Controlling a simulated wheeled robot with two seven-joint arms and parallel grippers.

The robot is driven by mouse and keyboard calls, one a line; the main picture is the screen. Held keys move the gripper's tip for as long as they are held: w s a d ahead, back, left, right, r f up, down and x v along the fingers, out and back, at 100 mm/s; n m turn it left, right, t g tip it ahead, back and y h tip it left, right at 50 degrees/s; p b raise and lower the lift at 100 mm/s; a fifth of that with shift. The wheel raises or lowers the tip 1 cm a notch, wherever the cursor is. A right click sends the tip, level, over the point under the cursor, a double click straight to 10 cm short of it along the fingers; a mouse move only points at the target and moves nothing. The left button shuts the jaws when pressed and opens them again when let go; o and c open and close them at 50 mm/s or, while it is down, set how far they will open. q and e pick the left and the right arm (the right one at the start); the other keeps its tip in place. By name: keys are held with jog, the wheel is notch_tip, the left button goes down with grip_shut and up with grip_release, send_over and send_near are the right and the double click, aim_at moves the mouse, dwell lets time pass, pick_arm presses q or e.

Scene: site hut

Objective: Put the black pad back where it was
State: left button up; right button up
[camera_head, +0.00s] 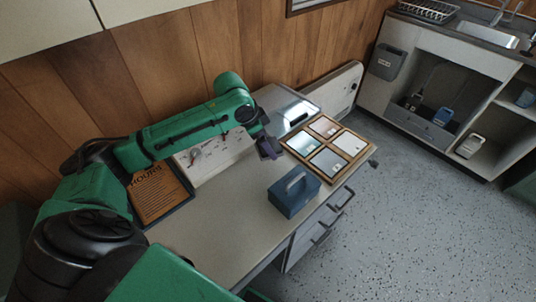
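I see no clearly black pad in the head view. A wooden tray (336,180) at the desk's far right end has four compartments. They hold flat pale or grey squares: a mint one (301,144), a beige-grey one (324,127), a white one (349,143) and a grey one (328,162). My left gripper (270,150) is just left of the tray, above the desk, pointing down. It looks dark and purplish; its fingers are too small to tell whether they hold anything. My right gripper is not in view.
A blue block with a handle (291,197) stands on the desk (215,222) in front of the tray. A silver device (283,104) is behind the gripper. The desk's front middle is clear.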

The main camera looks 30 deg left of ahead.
aim_at(271, 164)
pick_arm(q)
jog(key=f, duration=0.3)
jog(key=shift+s, duration=0.35)
jog(key=f, duration=0.3)
jog(key=shift+w+f, duration=0.25)
jog(key=shift+f, duration=0.15)
jog(key=shift+w+f, duration=0.1)
jog(key=shift+f, duration=0.1)
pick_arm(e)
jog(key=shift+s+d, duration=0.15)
pick_arm(q)
jog(key=o, duration=1)
jog(key=shift+c, duration=0.2)
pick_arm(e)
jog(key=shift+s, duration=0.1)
